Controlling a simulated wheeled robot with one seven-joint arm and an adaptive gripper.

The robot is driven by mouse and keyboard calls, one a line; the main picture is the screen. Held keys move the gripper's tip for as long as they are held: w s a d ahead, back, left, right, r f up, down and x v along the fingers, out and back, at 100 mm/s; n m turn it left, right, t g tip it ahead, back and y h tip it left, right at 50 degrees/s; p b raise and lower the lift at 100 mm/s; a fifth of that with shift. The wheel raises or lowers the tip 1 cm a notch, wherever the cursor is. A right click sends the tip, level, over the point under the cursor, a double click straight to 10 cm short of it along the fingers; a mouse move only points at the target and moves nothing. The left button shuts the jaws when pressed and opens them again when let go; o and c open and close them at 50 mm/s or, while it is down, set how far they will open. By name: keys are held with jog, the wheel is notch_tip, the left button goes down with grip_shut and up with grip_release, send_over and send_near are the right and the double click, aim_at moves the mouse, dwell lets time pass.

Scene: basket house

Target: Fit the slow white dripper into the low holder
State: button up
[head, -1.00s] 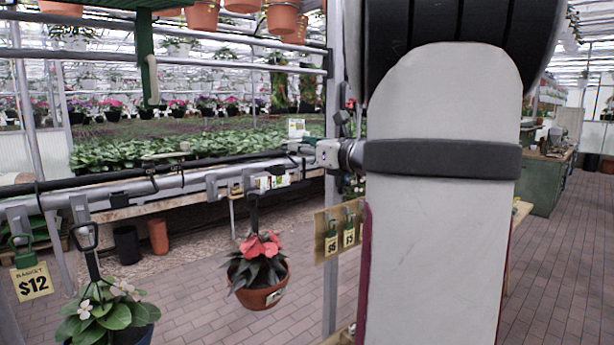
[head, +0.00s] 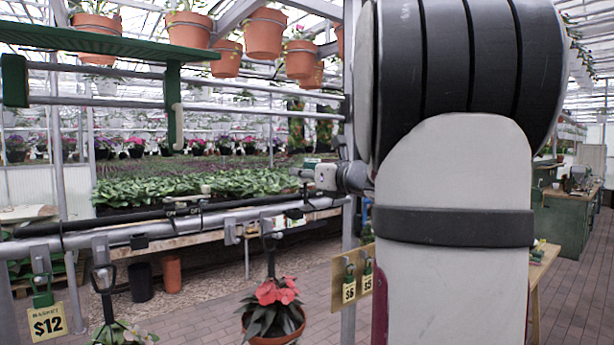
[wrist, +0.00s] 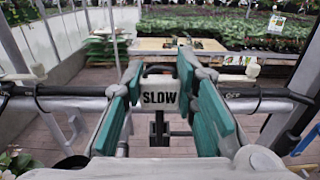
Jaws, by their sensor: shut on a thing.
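My gripper (wrist: 160,82) shows in the wrist view, its two teal-padded fingers closed on a white block marked SLOW, the white dripper (wrist: 160,99). A black loop shows above the dripper and a dark stem below it. The dripper is in front of a horizontal rail (wrist: 85,104), with brick floor behind and below; I cannot tell if it touches anything but the fingers. I cannot pick out the low holder with certainty.
Terracotta pots (head: 263,35) hang above, beside a green shelf (head: 100,38). A white hook-shaped piece (head: 178,124) hangs below the shelf.

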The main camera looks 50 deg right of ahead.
jog(key=shift+w+d+f+b, duration=0.15)
jog(key=shift+w+f+b, duration=0.1)
jog(key=shift+w, duration=0.4)
jog(key=shift+w+d+f+b, duration=0.15)
jog(key=shift+w+b, duration=0.15)
jog(key=shift+w, duration=0.4)
jog(key=shift+w+d+f+b, duration=0.15)
jog(key=shift+w+f+b, duration=0.1)
jog(key=shift+w, duration=0.4)
jog(key=shift+f, duration=0.1)
jog(key=shift+f+b, duration=1.05)
jog(key=shift+f, duration=0.2)
jog(key=shift+f, duration=0.15)
jog(key=shift+f+b, duration=1.15)
jog(key=shift+f, duration=0.2)
jog(key=o, duration=0.8)
jog(key=shift+o, duration=0.2)
